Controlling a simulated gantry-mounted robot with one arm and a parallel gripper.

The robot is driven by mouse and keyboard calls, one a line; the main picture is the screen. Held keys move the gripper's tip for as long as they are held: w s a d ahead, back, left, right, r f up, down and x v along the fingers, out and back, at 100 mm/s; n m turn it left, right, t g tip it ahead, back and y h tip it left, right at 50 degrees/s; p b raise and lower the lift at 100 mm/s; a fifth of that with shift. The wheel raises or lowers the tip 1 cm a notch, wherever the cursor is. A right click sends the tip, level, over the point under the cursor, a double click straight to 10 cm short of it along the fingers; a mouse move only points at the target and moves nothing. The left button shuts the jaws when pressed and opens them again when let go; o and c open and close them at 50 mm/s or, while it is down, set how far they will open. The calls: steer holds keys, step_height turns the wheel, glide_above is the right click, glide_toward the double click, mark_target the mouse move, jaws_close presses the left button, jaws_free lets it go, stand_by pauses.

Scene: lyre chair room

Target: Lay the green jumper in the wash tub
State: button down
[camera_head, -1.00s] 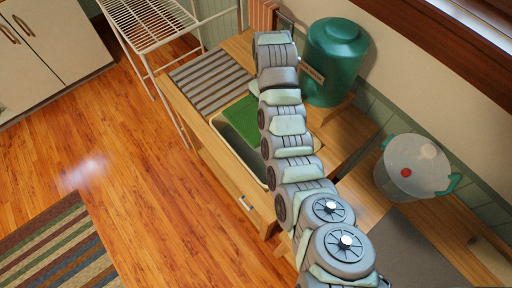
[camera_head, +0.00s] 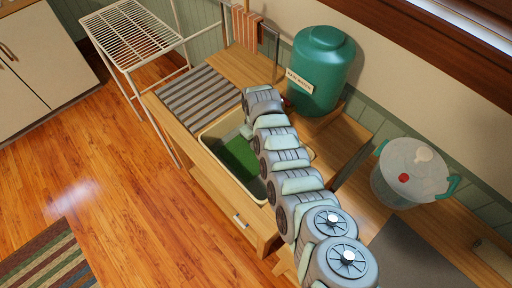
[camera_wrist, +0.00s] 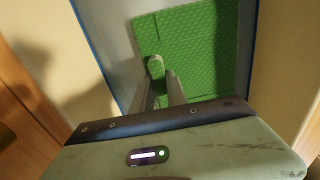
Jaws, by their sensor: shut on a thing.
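The green jumper (camera_head: 238,156) shows as a flat green patch inside the cream-rimmed wash tub (camera_head: 207,142), which is set in the wooden counter. In the wrist view the jumper (camera_wrist: 205,45) is a textured green sheet spread below my fingers, with pale tub wall (camera_wrist: 112,30) beside it. My gripper (camera_wrist: 158,78) points down into the tub, its fingers shut on the near left part of the jumper. In the head view my arm hides the right side of the tub and the fingertips. I cannot tell whether the jumper touches the tub floor.
A green water urn (camera_head: 322,75) stands behind the tub at the counter's back. A striped mat (camera_head: 200,97) lies left of the tub, and a white wire rack (camera_head: 135,35) stands further left.

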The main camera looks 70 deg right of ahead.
steer(key=shift+f+b, duration=0.8)
steer(key=shift+f, duration=1.05)
steer(key=shift+f, duration=0.2)
steer(key=c, duration=1.3)
jaws_free()
steer(key=shift+r, duration=0.1)
steer(key=shift+d+r, duration=0.1)
steer(key=shift+r, duration=0.4)
steer(key=shift+r+p, duration=1.05)
steer(key=shift+r, duration=4.55)
steer(key=shift+r, duration=0.1)
